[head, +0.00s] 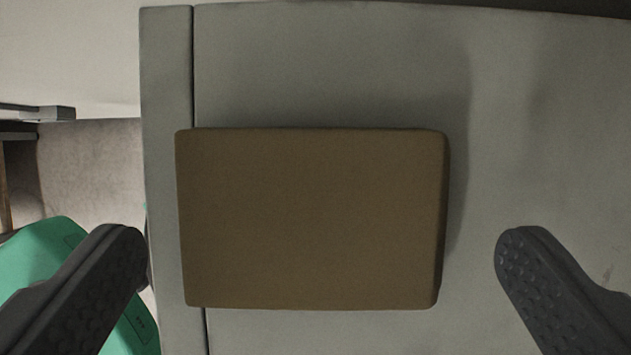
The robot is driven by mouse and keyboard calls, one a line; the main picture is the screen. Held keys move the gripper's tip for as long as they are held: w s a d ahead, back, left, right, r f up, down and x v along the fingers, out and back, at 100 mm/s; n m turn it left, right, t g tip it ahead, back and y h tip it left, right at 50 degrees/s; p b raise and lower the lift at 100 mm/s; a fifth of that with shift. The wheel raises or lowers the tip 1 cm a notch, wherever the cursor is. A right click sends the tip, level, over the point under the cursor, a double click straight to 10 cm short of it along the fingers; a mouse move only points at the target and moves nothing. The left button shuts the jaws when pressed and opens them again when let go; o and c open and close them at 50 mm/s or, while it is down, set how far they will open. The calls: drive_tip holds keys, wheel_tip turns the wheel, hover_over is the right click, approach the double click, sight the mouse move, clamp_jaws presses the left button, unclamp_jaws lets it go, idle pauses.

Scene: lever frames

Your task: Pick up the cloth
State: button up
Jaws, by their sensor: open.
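One brown rectangular block-like thing (312,220) with rounded corners, which may be the cloth, lies flat on a grey surface (560,130). It looks thick, like a folded pad, and its left end reaches over a seam near the surface's left edge. My gripper (322,262) is open, with one dark finger at the lower left and the other at the lower right. The brown thing shows between and beyond the two fingertips. Nothing is held. Whether the fingers are level with it or above it I cannot tell.
The grey surface ends at a raised strip (168,80) on the left. Beyond it, a green thing (45,250) shows at the lower left, partly behind my left finger. A pale wall or floor is at the far left. The surface is bare right of the brown thing.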

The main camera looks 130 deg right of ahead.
drive_tip(key=shift+s+f, duration=0.1)
drive_tip(key=shift+f, duration=0.1)
drive_tip(key=shift+x, duration=1.25)
drive_tip(key=c, duration=0.7)
drive_tip(key=shift+r, duration=0.2)
drive_tip(key=shift+r, duration=1.5)
drive_tip(key=shift+s+f, duration=0.1)
drive_tip(key=shift+f, duration=0.05)
drive_tip(key=shift+s+r+b, duration=0.3)
drive_tip(key=shift+s+b, duration=0.05)
drive_tip(key=shift+s, duration=0.15)
drive_tip(key=shift+s+d, duration=0.2)
drive_tip(key=shift+s, duration=0.25)
drive_tip(key=s+d+r+b, duration=0.1)
drive_tip(key=s+b, duration=0.3)
drive_tip(key=s, duration=0.9)
drive_tip(key=shift+s+d+r, duration=0.2)
drive_tip(key=shift+s+d, duration=0.05)
drive_tip(key=shift+s, duration=0.1)
